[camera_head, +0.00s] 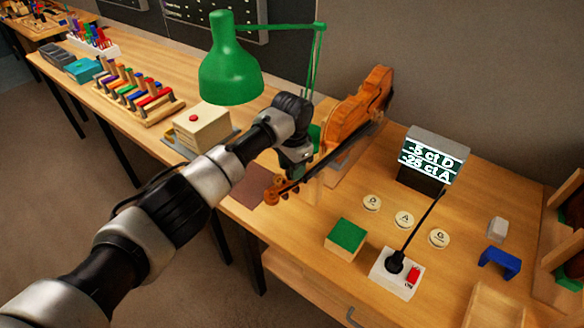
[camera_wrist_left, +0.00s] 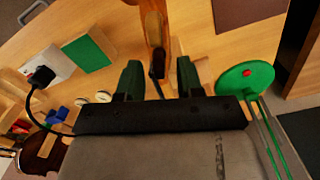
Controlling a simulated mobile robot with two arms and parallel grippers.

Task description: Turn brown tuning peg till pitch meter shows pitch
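The violin (camera_head: 355,108) is propped on the bench, tilted, with its scroll and pegbox (camera_head: 279,189) low toward the front edge. Small pegs stick out there; I cannot single out the brown tuning peg. The pitch meter (camera_head: 431,160) reads "-5 ct D" and "-25 ct A". My left gripper (camera_head: 296,168) is by the violin's neck. In the left wrist view my left gripper (camera_wrist_left: 160,78) has its two dark green fingers apart. The violin's neck part (camera_wrist_left: 153,25) shows between and beyond them, with no finger visibly pressing on it. My right gripper is not in view.
A green lamp (camera_head: 230,75) stands behind my arm. Round buttons (camera_head: 404,219), a green-topped block (camera_head: 346,236) and a microphone base (camera_head: 394,274) lie to the right. A cream box with a red button (camera_head: 204,128) and a peg rack (camera_head: 140,97) stand left.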

